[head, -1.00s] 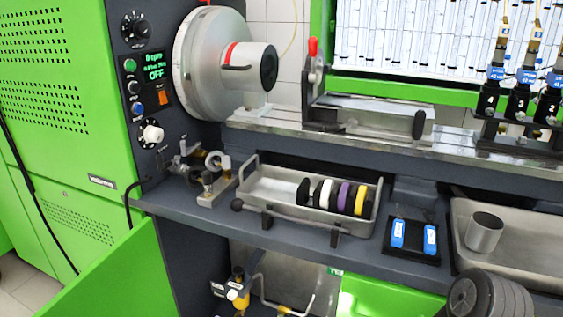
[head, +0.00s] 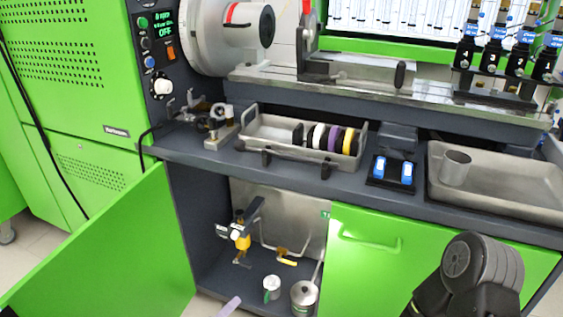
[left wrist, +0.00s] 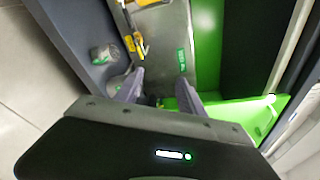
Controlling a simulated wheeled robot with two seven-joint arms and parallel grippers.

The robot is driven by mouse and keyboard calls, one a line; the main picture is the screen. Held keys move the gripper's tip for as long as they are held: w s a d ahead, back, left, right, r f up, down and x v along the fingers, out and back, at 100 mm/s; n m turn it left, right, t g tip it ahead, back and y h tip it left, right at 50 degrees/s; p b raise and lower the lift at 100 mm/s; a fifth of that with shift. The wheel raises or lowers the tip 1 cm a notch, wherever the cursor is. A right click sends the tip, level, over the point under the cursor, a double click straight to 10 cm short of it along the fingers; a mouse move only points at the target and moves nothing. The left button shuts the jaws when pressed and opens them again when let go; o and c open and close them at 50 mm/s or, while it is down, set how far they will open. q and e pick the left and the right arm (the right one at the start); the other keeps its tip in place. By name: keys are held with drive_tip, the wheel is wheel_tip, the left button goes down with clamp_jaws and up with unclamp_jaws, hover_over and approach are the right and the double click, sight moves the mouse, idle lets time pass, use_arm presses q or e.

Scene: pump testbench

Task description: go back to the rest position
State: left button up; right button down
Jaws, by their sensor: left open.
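My left gripper (left wrist: 160,92) shows in the left wrist view with its two grey fingers apart and nothing between them. It is in front of the open lower cabinet. In the head view only a pale fingertip of the left gripper (head: 230,306) shows at the bottom edge, below the cabinet opening; the rest is out of frame. My right gripper is not in view; only dark links of my right arm show at the lower right.
The open green door (head: 110,255) stands left of the cabinet. Inside are a white cup (head: 271,287), a metal pot (head: 303,297) and a yellow-handled valve (head: 286,262). Above, the bench holds a tray with several discs (head: 325,138), blue pieces (head: 407,173) and a metal cup (head: 455,167).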

use_arm(q)
drive_tip(key=s+d+f+m+g+h, duration=0.1)
drive_tip(key=s+d+f+m+g, duration=0.25)
drive_tip(key=s+m, duration=0.3)
drive_tip(key=s+d+f+m+g, duration=0.2)
drive_tip(key=s+d+m+g, duration=0.25)
drive_tip(key=s, duration=0.35)
drive_tip(key=s+d+f+m+g+h, duration=0.1)
drive_tip(key=s+d+f+m+g, duration=0.1)
drive_tip(key=s+d+m+g, duration=0.35)
drive_tip(key=s+a+f+m+g+y, duration=0.15)
drive_tip(key=s+a+m+y, duration=0.4)
drive_tip(key=s+m, duration=0.75)
drive_tip(key=w+r+m+t+y+p, duration=0.1)
drive_tip(key=w+r+m+p, duration=0.2)
drive_tip(key=r+m+p, duration=0.8)
wheel_tip(320, 180, up, 14)
drive_tip(key=p, duration=0.8)
drive_tip(key=shift+d+f+t, duration=0.2)
drive_tip(key=shift+f+t, duration=0.05)
drive_tip(key=shift+t, duration=0.15)
drive_tip(key=shift+w, duration=0.1)
